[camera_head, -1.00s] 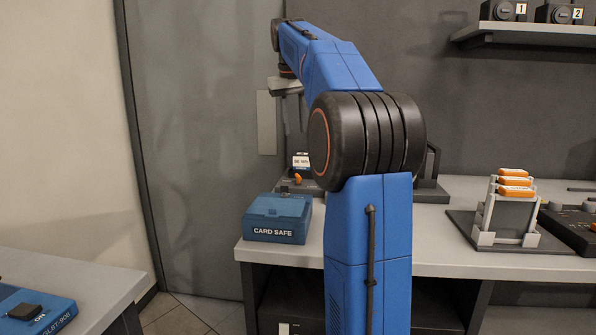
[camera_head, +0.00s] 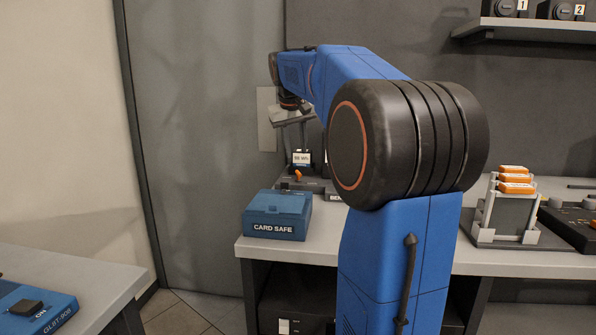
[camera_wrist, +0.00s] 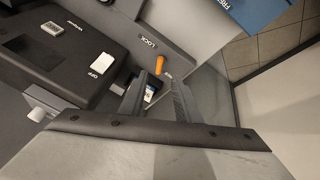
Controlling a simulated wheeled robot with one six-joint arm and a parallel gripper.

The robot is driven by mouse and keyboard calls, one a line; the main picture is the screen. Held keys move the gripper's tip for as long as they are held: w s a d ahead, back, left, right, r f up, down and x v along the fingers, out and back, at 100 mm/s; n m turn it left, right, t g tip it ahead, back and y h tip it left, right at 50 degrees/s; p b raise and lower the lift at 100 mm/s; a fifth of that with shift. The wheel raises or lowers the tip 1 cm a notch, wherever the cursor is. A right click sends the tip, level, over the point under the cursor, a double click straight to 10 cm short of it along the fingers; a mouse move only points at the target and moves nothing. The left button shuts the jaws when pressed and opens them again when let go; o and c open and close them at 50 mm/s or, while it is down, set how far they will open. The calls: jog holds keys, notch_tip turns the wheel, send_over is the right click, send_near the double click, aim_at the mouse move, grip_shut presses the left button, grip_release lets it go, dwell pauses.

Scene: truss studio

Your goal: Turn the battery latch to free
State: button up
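The orange battery latch (camera_head: 298,175) is a small lever on a dark unit on the bench, in front of a battery block (camera_head: 302,158) with a white "Wh" label. In the wrist view the latch (camera_wrist: 160,66) lies beside the word LOCK, just beyond my fingertips. My gripper (camera_wrist: 158,80) is open, its two dark fingers apart with the latch in line with the gap. Contact with the latch cannot be made out. In the head view my arm hides part of the unit.
A blue CARD SAFE box (camera_head: 277,214) stands at the bench's left front, near the latch unit. A rack (camera_head: 509,210) with orange-topped pieces stands to the right. A wall shelf (camera_head: 530,29) is above right. Another table (camera_head: 100,270) is at lower left.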

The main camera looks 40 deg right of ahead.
aim_at(298, 172)
jog(key=x, duration=0.9)
jog(key=shift+w+d+f, duration=0.1)
jog(key=shift+d+f, duration=0.05)
jog(key=shift+f, duration=0.15)
grip_shut()
